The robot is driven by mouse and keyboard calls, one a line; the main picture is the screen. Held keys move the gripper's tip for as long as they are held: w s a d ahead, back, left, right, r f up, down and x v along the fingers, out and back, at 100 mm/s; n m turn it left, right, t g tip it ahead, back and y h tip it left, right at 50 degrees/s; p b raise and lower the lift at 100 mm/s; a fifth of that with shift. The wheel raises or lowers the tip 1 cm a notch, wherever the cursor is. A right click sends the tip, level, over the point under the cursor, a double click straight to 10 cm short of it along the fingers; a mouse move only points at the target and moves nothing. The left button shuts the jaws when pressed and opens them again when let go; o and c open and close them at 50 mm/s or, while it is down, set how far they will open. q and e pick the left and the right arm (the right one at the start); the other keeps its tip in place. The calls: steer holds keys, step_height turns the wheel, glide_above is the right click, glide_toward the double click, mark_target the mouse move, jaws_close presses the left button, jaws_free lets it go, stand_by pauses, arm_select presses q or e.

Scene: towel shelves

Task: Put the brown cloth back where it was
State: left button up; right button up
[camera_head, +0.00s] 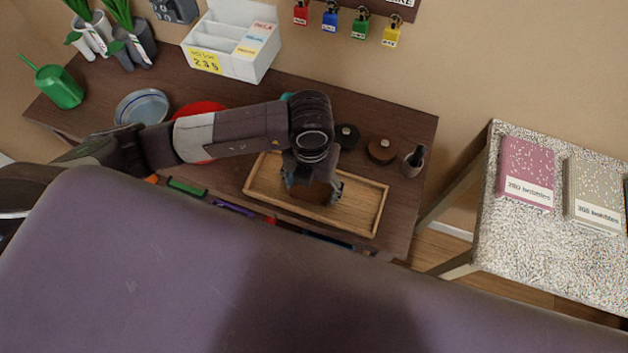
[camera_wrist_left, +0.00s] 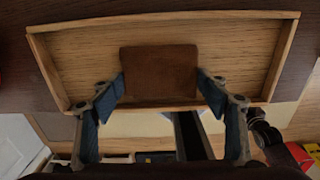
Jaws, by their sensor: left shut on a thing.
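The brown cloth (camera_wrist_left: 160,72) is a folded, dark brown square between the fingers of my left gripper (camera_wrist_left: 161,88) in the left wrist view. Both blue fingertips touch its sides. In the head view, my left gripper (camera_head: 312,188) points down over the wooden tray (camera_head: 362,211), with the brown cloth (camera_head: 312,194) partly hidden between its fingers. The cloth is inside the tray's outline; I cannot tell whether it touches the tray floor. The tray (camera_wrist_left: 75,62) looks otherwise empty. My right gripper is not in view.
The dark wooden table (camera_head: 415,135) holds a blue-grey bowl (camera_head: 142,107), a red plate (camera_head: 197,122) behind my arm, a white box (camera_head: 232,42), a green watering can (camera_head: 59,87) and a small mortar (camera_head: 413,161). A speckled table (camera_head: 510,245) with labelled boxes stands at the right.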

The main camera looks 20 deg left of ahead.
mark_target(312, 189)
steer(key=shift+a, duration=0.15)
arm_select(q)
steer(key=shift+f+b, duration=0.25)
steer(key=shift+b, duration=0.05)
steer(key=o, duration=1)
steer(key=shift+r, duration=0.1)
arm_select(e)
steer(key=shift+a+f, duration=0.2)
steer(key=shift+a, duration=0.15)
arm_select(q)
steer(key=shift+r, duration=0.1)
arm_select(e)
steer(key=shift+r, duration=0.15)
arm_select(q)
steer(key=shift+r+p, duration=0.25)
steer(key=shift+p, duration=0.15)
step_height(312, 189, up, 12)
steer(key=b, duration=0.2)
steer(key=shift+f+b, duration=0.15)
steer(key=shift+b, duration=0.2)
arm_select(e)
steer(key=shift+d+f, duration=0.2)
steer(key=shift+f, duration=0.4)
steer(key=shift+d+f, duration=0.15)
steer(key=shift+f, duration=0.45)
